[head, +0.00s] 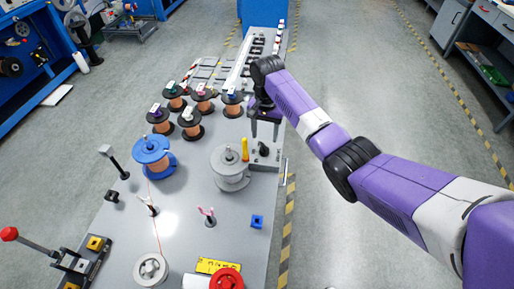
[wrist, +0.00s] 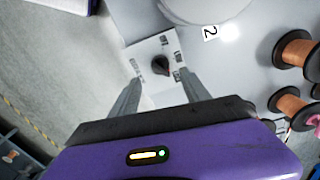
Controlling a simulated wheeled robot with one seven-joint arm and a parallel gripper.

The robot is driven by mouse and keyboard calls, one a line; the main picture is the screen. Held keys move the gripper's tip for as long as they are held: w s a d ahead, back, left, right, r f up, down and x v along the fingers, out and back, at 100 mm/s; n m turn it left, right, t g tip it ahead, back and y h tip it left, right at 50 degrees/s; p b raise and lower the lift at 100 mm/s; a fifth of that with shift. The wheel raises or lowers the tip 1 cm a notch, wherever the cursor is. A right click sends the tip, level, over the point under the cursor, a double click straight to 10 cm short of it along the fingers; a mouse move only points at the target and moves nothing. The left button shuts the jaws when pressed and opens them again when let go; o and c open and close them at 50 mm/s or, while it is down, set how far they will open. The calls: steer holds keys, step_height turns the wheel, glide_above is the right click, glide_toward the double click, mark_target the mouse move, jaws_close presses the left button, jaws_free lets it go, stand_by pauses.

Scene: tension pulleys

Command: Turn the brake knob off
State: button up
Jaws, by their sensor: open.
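The brake knob (wrist: 160,64) is a small black knob on a pale plate with dark markings around it. It also shows in the head view (head: 263,149), at the right edge of the grey table, beside a grey spool. My gripper (wrist: 158,88) is open, with one finger on each side of the knob in the wrist view. In the head view my gripper (head: 264,138) points down over the plate. The fingers appear apart from the knob; the exact height gap is hard to tell. The knob's setting is too small to read.
The grey spool (head: 230,168) stands just left of the knob, with a yellow upright piece (head: 245,149) between them. Several copper-wound spools (head: 187,122) stand farther back left.

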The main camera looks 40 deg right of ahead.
mark_target(265, 147)
steer(key=shift+f, duration=3.6)
jaws_close()
